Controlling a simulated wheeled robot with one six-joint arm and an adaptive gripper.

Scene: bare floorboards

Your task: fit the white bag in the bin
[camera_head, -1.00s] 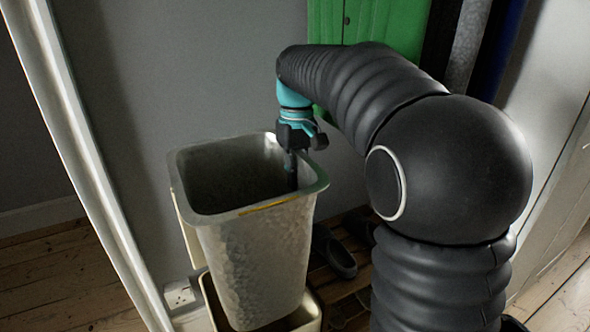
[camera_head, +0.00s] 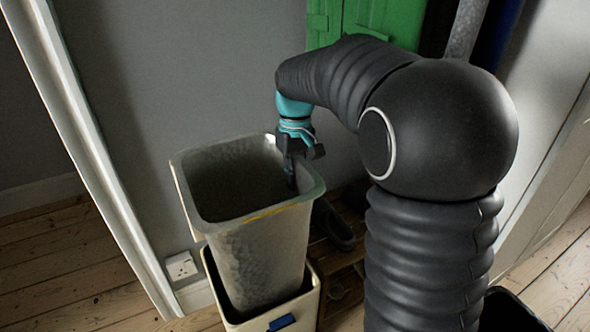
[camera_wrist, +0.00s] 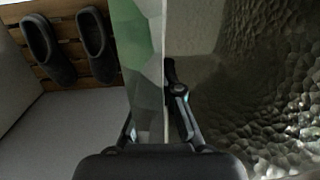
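The white bag (camera_head: 265,255) is a stiff, pale, dimpled liner standing upright with its mouth open and a yellow mark on its front rim. Its lower end is inside the cream bin (camera_head: 312,305) below, while most of it stands above that bin's rim. My gripper (camera_head: 291,170) points down at the bag's back right rim, with a dark finger inside the mouth. In the wrist view the bag's wall (camera_wrist: 147,60) runs between the fingers, and my gripper (camera_wrist: 160,95) appears shut on it. The outer fingertip is hidden behind the wall.
Dark shoes (camera_head: 333,225) sit on a slatted wooden rack (camera_head: 345,262) right of the bin. A grey wall is close behind, with a socket (camera_head: 181,265) at the left. A white door frame (camera_head: 95,165) stands left. A green cabinet (camera_head: 365,20) is behind my arm.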

